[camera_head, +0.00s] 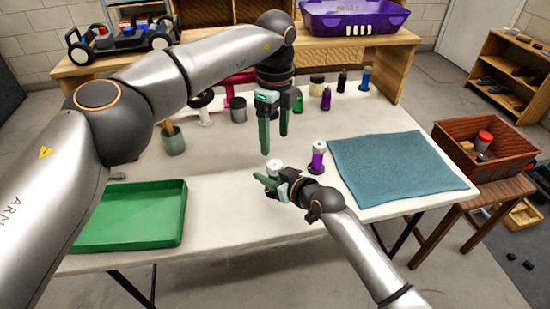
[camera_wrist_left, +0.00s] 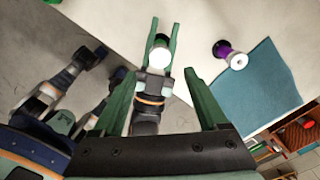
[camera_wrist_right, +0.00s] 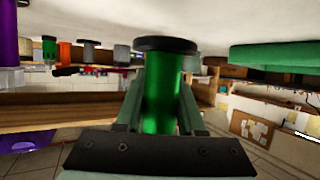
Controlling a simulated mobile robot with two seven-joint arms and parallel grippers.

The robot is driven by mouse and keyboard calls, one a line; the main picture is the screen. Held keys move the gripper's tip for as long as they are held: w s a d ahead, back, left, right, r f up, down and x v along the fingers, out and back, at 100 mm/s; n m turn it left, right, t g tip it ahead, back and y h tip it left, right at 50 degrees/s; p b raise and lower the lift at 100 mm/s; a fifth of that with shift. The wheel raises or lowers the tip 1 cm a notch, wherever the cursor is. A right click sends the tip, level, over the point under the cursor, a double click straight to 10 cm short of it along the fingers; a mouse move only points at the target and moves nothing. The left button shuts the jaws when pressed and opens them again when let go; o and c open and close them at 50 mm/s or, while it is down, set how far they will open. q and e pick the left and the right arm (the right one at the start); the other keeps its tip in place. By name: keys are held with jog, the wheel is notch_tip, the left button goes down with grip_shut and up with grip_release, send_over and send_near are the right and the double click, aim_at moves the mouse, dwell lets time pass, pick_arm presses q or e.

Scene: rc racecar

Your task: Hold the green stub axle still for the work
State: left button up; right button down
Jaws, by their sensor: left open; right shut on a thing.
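My left gripper (camera_head: 274,142) is open and empty, pointing down above the axle. In the left wrist view, the axle's white top (camera_wrist_left: 160,58) lies between the spread left fingers, with the right gripper around it.
A purple-bodied part (camera_head: 318,157) stands just right of the axle. A blue mat (camera_head: 400,166) lies right, a green tray (camera_head: 130,215) left. Several small parts and cups stand behind. A wooden crate (camera_head: 485,150) is on a stool at right.

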aim_at(275, 164)
pick_arm(q)
notch_tip(275, 164, down, 7)
jog(key=shift+f, duration=0.2)
jog(key=shift+c, duration=0.3)
grip_shut()
dwell(0.4)
